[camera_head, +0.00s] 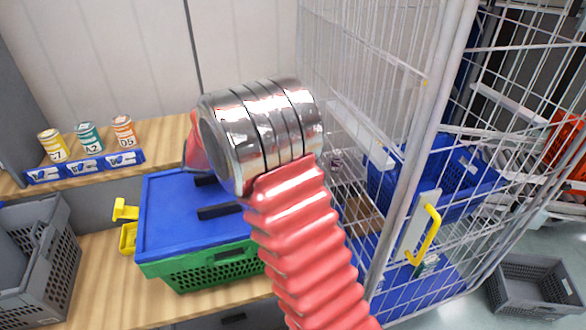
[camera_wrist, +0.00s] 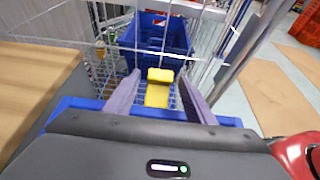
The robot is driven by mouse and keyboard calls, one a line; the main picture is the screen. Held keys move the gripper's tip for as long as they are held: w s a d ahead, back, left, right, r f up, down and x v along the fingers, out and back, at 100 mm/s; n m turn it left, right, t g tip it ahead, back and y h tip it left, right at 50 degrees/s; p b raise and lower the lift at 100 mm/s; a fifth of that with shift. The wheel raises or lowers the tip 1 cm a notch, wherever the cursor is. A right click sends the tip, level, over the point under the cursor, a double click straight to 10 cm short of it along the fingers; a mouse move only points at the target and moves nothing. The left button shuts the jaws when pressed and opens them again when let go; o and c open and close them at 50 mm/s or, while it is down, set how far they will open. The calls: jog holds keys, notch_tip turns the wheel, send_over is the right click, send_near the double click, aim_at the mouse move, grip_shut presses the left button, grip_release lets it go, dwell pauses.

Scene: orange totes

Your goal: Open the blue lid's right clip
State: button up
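The blue lid (camera_head: 175,215) covers a green crate (camera_head: 210,268) on the wooden bench. A yellow clip (camera_head: 127,224) shows at the lid's left side. The right side of the lid is hidden behind my red and silver arm in the head view. In the wrist view, a yellow clip (camera_wrist: 157,95), apparently the right one, stands at the lid's far edge (camera_wrist: 72,103). My gripper (camera_wrist: 159,76) is open, with one finger on each side of this clip and gaps between. Whether the clip is latched is not clear.
A wire cage (camera_head: 405,170) with a blue crate (camera_head: 470,170) inside stands right of the bench. A grey crate (camera_head: 40,255) is at the left. Several cans (camera_head: 88,137) stand in a blue holder (camera_head: 85,168) on the back ledge. Another grey crate (camera_head: 535,290) lies on the floor.

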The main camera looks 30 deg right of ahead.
jog(key=v, duration=1.3)
jog(key=shift+w+a+r, duration=0.1)
jog(key=shift+w+a, duration=0.1)
jog(key=shift+a, duration=0.15)
jog(key=shift+s, duration=0.1)
jog(key=s+a+m+t+y, duration=0.2)
jog(key=s+m+t+y, duration=0.1)
jog(key=s, duration=0.5)
jog(key=s+a+r+m+t+y, duration=0.1)
jog(key=s+a+m+t+y, duration=0.2)
jog(key=s+m+y, duration=0.2)
jog(key=s+a+m+t+y, duration=0.2)
jog(key=s+m+y, duration=0.3)
jog(key=s, duration=0.6)
jog(key=shift+s+a+r+m+t, duration=0.35)
jog(key=shift+a+m, duration=0.25)
jog(key=shift+m, duration=0.5)
